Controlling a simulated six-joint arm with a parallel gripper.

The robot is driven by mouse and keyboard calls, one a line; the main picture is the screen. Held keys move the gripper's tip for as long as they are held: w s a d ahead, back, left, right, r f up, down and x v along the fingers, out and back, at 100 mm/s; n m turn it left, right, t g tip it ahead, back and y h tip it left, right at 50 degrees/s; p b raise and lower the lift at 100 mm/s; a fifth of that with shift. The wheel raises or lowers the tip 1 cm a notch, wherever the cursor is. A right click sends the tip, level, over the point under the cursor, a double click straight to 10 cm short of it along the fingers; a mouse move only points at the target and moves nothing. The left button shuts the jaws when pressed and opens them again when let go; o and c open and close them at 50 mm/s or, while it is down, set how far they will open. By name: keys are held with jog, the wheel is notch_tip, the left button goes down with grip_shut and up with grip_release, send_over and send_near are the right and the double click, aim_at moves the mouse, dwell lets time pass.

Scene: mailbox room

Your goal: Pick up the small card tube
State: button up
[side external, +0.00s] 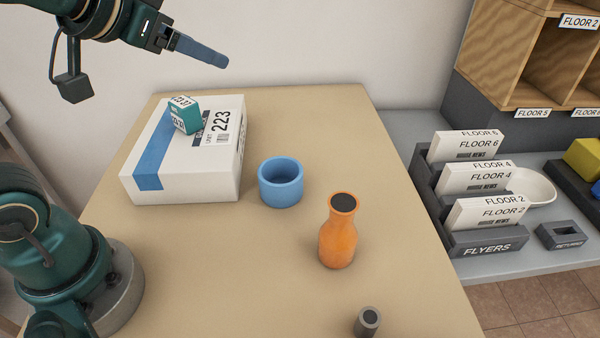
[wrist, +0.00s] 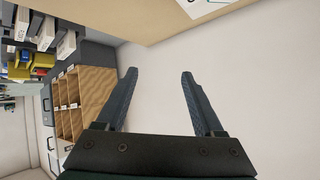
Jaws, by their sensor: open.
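A small grey tube (side external: 367,322) with a dark opening stands on the tan table (side external: 285,310) near its front edge, at the bottom of the side external view. Its lower part is cut off by the frame. My gripper (side external: 222,62) is high above the far end of the table, well away from the tube. In the wrist view, its two fingers (wrist: 158,74) are spread apart with nothing between them. The tube does not show in the wrist view.
An orange bottle (side external: 338,240) stands behind the tube. A blue cup (side external: 281,182) and a white box (side external: 190,170) with a small teal box (side external: 185,116) on top are farther back. A flyer rack (side external: 487,243) stands right of the table.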

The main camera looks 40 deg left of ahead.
aim_at(370, 316)
jog(key=w+d+r+m+t+h, duration=0.5)
jog(key=w+d+m+h, duration=0.3)
jog(key=w+d, duration=0.15)
jog(key=s+d+f+m+g+h, duration=0.25)
jog(key=d+m+g+h, duration=0.2)
jog(key=d, duration=0.35)
jog(key=s+d+f+m+g+h, duration=0.2)
jog(key=s+f+m+g, duration=0.15)
jog(key=s+g, duration=0.2)
jog(key=s+d+f+m+g+h, duration=0.2)
jog(key=s+f+g, duration=0.2)
jog(key=s+g, duration=0.15)
jog(key=f, duration=1.4)
jog(key=shift+s+d+f, duration=0.1)
jog(key=shift+s+f, duration=0.3)
jog(key=x, duration=0.6)
jog(key=shift+d+f, duration=0.15)
jog(key=shift+d, duration=0.05)
jog(key=shift+w+x, duration=0.2)
jog(key=shift+x, duration=1.15)
jog(key=shift+w+x, duration=0.25)
jog(key=shift+x, duration=1.1)
